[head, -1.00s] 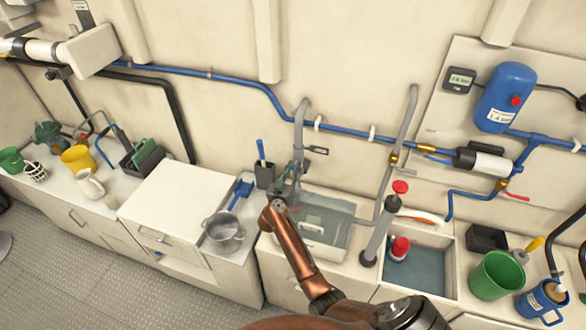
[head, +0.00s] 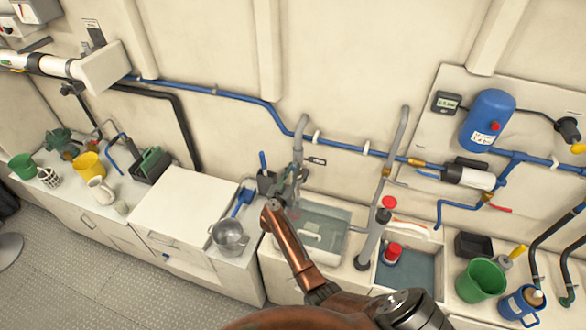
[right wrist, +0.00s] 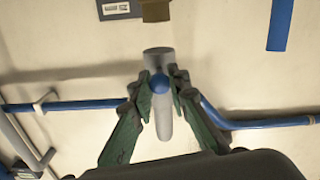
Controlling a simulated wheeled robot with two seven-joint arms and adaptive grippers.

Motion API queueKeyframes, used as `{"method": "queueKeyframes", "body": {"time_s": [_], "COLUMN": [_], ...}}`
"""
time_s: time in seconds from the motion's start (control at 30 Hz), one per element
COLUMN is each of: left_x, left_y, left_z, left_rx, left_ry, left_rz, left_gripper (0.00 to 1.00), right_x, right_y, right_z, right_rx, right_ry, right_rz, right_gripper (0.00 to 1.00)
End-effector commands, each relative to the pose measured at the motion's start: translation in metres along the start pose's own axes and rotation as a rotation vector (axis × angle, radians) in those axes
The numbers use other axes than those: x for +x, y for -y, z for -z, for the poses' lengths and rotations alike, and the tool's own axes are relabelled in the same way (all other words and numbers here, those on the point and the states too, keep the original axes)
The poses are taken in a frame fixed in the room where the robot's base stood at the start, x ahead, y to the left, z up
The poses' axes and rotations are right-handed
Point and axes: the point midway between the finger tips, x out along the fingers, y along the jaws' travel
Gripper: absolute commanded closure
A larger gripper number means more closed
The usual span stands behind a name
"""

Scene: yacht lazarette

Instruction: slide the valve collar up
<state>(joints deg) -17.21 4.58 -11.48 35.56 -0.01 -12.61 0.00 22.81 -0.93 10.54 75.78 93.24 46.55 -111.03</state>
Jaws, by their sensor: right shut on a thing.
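My right gripper (head: 287,186) is at the grey upright pipe (head: 298,150) behind the left sink, with its copper-coloured arm reaching up from below. In the right wrist view its dark green fingers (right wrist: 160,90) are closed in on both sides of a small blue round knob (right wrist: 160,84). The knob sits in front of a grey cylinder (right wrist: 158,60), which seems to be the valve collar or the pipe it rides on. The fingers hide much of the grip. A brownish fitting (right wrist: 156,10) shows just above the cylinder. My left gripper is out of view.
A blue pipe (head: 225,93) runs along the wall behind. The wall above is clear.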

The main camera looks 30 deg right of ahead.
Motion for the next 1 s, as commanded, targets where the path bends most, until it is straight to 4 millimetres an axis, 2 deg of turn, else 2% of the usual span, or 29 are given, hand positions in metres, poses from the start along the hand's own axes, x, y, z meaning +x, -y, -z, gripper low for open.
{"method": "queueKeyframes", "body": {"time_s": [0.3, 0.33, 0.6, 0.87, 1.0], "left_x": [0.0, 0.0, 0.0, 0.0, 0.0], "left_y": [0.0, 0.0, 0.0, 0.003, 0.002], "left_z": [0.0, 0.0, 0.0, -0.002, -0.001], "left_rx": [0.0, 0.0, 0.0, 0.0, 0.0], "left_ry": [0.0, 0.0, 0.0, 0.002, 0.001], "left_rz": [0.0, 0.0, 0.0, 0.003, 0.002], "left_gripper": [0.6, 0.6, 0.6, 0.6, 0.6], "right_x": [0.0, 0.0, 0.0, -0.001, -0.013], "right_y": [0.0, 0.0, 0.0, 0.001, 0.001], "right_z": [-0.001, -0.001, -0.001, -0.001, -0.001], "right_rx": [-0.001, -0.001, 0.0, 0.0, 0.002], "right_ry": [0.002, 0.002, 0.001, 0.001, 0.002], "right_rz": [-0.001, -0.001, 0.0, 0.001, 0.002], "right_gripper": [1.0, 0.83, 0.66, 0.66, 0.66]}}
